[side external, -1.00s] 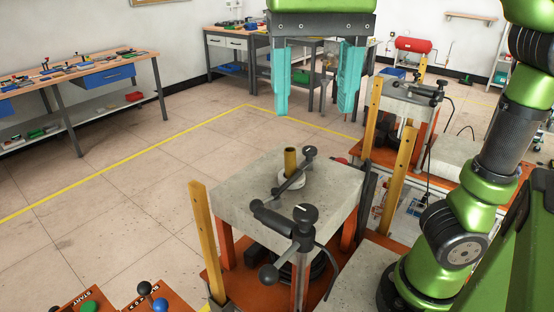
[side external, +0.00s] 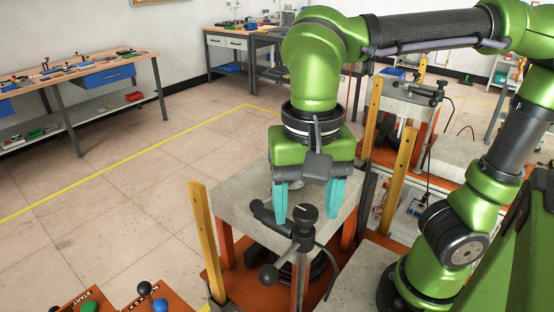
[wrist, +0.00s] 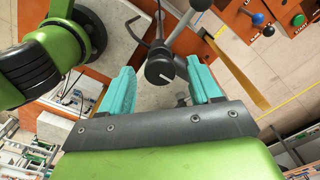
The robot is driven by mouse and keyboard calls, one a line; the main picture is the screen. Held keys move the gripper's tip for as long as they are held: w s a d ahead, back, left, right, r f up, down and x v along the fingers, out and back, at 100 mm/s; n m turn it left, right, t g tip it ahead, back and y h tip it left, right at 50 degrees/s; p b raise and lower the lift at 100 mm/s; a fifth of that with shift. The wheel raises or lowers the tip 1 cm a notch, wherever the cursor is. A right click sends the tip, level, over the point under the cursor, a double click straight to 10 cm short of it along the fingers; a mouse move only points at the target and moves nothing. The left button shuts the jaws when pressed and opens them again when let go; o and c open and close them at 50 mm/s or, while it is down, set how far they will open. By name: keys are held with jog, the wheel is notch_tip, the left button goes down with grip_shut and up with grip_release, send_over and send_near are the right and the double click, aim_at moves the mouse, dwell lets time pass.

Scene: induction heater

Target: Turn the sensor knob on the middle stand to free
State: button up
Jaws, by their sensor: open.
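The stand (side external: 232,203) in front has a grey slab top on orange legs. At its front corner is a dark round knob (side external: 306,213) on a clamp with black handles. The knob also shows in the wrist view (wrist: 160,70), with a white line across its face. My gripper (side external: 306,217) is open, with its teal fingers apart and pointing down over the front of the slab. In the wrist view the fingertips (wrist: 160,66) appear on either side of the knob, with gaps. I cannot tell whether they are level with it. My gripper hides most of the slab's middle.
Yellow posts (side external: 201,240) flank the stand. A second similar stand (side external: 410,98) is behind at right. A panel with a green button (side external: 88,306) and a blue knob (side external: 160,305) is at front left. The floor to the left is clear.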

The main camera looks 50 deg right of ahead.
jog(key=c, duration=1)
jog(key=shift+c, duration=0.2)
jog(key=n, duration=0.4)
jog(key=shift+n, duration=0.3)
jog(key=n, duration=0.4)
jog(key=shift+n, duration=0.3)
jog(key=n, duration=0.4)
jog(key=shift+n, duration=2.4)
